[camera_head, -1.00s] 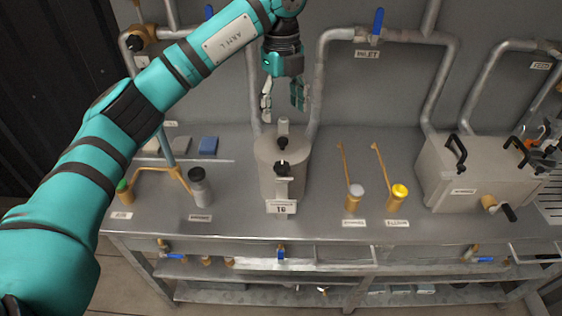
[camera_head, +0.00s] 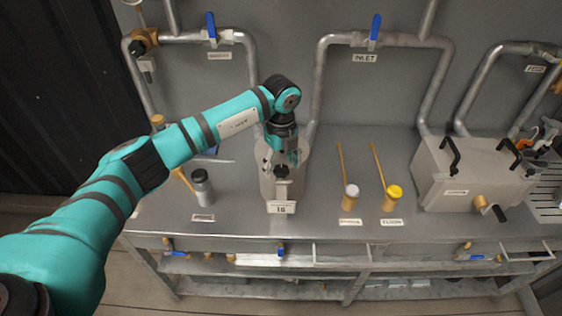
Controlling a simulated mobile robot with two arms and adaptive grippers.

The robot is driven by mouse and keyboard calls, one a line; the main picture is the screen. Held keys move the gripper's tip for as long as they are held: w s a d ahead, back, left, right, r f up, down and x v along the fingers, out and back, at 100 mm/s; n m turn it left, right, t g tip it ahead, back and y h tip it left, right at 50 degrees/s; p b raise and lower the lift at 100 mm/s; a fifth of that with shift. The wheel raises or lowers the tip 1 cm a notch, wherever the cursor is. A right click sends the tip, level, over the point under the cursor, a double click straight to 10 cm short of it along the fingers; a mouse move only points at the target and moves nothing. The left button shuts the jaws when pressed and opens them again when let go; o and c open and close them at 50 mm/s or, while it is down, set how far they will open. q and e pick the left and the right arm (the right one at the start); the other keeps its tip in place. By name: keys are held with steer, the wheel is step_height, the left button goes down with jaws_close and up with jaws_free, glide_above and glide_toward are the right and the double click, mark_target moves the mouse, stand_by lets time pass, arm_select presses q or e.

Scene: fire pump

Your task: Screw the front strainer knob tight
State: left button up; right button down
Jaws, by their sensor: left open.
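The strainer (camera_head: 268,186) is a grey cylinder standing at the middle of the bench. Its front knob (camera_head: 282,173) is small and black, and sits at the front of the strainer's top. My left gripper (camera_head: 281,160) points down over the strainer, open, with one finger on each side just above and behind the front knob. I cannot tell whether the fingers touch it. The gripper hides the rear of the strainer's top and the knob there. My right gripper is not in view.
A label plate (camera_head: 281,207) is on the strainer's front. A handled box (camera_head: 470,178) is further right. Pipes with blue valve levers run behind.

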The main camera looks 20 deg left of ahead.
arm_select(q)
steer(key=shift+f, duration=0.35)
steer(key=shift+c, duration=0.5)
